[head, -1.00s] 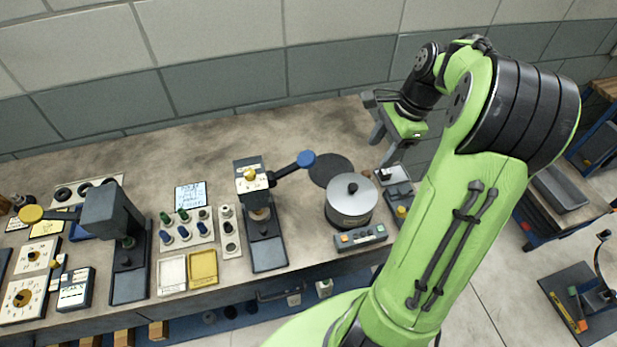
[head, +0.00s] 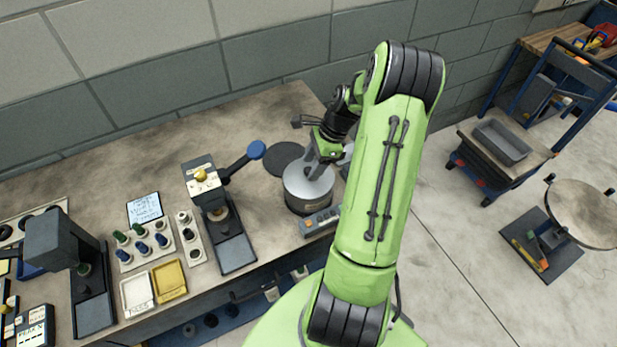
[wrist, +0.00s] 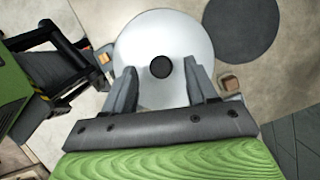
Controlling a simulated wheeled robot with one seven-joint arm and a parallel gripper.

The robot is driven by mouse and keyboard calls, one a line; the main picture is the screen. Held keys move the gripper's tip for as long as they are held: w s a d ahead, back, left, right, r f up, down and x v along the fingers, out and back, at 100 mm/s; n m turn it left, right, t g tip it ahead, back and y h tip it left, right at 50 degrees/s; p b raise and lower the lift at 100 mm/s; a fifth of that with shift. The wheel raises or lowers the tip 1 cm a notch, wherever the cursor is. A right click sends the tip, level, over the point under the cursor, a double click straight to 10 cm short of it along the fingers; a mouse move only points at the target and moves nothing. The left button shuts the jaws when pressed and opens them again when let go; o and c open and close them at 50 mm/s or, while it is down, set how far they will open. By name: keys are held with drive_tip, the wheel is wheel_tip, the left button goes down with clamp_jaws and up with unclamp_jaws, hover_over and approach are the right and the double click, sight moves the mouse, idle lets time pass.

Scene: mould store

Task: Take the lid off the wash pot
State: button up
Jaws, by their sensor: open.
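The wash pot (head: 306,203) is a round grey metal pot near the right end of the bench. Its pale flat lid (head: 296,186) is on it. In the wrist view the lid (wrist: 140,45) is a light disc with a round black knob (wrist: 161,67) at its middle. My gripper (head: 317,168) is over the lid, reaching in from the right. In the wrist view my gripper (wrist: 158,75) is open, with one finger on each side of the knob and gaps between. I cannot tell how far the fingertips are above the lid.
A dark round mat (head: 281,158) lies flat behind the pot. A control box with buttons (head: 320,221) sits in front of it. A press with a blue-knobbed lever (head: 256,150) stands to its left. The bench behind is clear.

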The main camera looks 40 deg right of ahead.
drive_tip(key=shift+x, duration=0.8)
drive_tip(key=shift+r, duration=0.1)
drive_tip(key=c, duration=0.3)
clamp_jaws()
